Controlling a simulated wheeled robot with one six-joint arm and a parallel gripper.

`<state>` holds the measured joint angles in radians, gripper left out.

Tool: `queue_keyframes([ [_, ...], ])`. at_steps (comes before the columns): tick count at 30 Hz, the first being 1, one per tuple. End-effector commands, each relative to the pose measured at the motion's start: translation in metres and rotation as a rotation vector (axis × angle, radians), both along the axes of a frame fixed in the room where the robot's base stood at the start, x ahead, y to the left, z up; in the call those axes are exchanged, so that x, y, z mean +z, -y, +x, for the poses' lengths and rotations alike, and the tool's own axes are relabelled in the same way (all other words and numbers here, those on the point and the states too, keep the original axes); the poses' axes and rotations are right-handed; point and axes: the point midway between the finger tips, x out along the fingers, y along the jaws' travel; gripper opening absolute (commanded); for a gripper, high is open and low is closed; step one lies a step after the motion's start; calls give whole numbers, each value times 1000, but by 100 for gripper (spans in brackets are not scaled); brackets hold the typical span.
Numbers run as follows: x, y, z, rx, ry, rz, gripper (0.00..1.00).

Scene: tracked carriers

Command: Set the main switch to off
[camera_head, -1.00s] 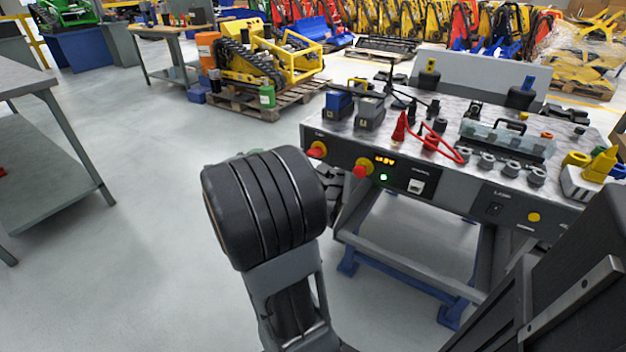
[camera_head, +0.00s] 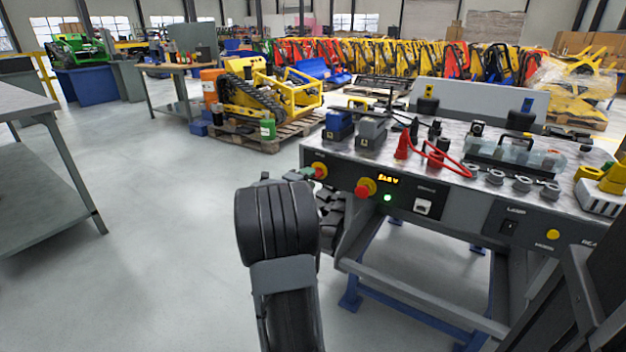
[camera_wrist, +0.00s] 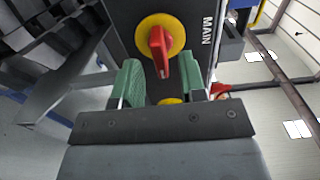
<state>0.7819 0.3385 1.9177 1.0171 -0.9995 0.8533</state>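The main switch is a red handle on a round yellow plate (camera_wrist: 160,38), beside the label MAIN in the wrist view. Its handle runs nearly parallel to the line of letters. In the head view the switch (camera_head: 319,170) sits at the left end of the dark front panel. My gripper (camera_wrist: 160,82) is open, with one green finger on each side of the handle's near end. I see gaps at both sides; whether the fingers reach the handle's depth I cannot tell. In the head view my gripper (camera_head: 296,175) is at the switch, mostly hidden behind my wrist.
A second red and yellow knob (camera_head: 365,188) is just right of the switch, near a lit amber display (camera_head: 388,178) and a green light (camera_head: 388,198). The bench top (camera_head: 455,130) holds clips, cables and several connectors. Open floor (camera_head: 150,230) lies to the left.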

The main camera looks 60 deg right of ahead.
Motion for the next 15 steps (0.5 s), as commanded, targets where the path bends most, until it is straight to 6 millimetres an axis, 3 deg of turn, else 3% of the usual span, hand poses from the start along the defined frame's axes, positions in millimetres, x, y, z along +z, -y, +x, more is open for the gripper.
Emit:
queue_keyframes([
  [6, -1, 22, 0, 0, -2, 0, 38],
  [15, 0, 29, 0, 1, -1, 0, 38],
])
